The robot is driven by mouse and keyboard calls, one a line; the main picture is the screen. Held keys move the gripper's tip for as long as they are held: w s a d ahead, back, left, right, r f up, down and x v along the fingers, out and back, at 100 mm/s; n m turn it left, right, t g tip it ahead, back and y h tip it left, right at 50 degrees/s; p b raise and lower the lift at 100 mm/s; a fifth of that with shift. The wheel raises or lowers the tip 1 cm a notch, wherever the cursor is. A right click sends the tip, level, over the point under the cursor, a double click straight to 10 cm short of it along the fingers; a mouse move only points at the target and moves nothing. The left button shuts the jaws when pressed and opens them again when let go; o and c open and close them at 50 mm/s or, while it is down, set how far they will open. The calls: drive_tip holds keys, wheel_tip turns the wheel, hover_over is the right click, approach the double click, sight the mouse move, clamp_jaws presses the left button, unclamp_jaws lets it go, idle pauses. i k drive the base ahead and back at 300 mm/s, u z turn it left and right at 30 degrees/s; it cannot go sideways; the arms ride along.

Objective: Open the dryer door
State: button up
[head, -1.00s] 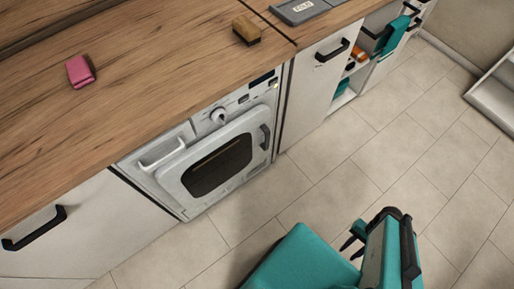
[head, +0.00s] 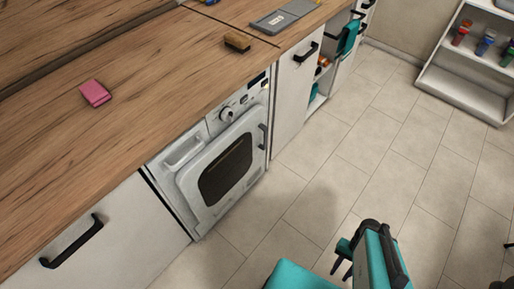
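The dryer (head: 190,150) is a white machine built in under the wooden counter. Its door (head: 228,172) has a dark window and looks shut. A grey upright door handle (head: 263,137) is on the door's right side. My gripper (head: 341,270) shows at the bottom of the head view, with two dark fingers pointing down and left, apart from the dryer. The fingers look a little apart, with nothing seen between them. My teal arm hides some of the floor.
A pink block (head: 95,93) and a brown brush (head: 237,42) lie on the counter (head: 150,60). White cabinets with black handles (head: 72,243) flank the dryer. A white shelf (head: 462,90) with bottles stands at the back right. The tiled floor before the dryer is clear.

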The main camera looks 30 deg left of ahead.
sight(208, 181)
drive_tip(key=z, duration=0.25)
drive_tip(key=k, duration=0.5)
drive_tip(key=u, duration=2.3)
drive_tip(key=i, duration=0.4)
drive_tip(key=u, duration=0.1)
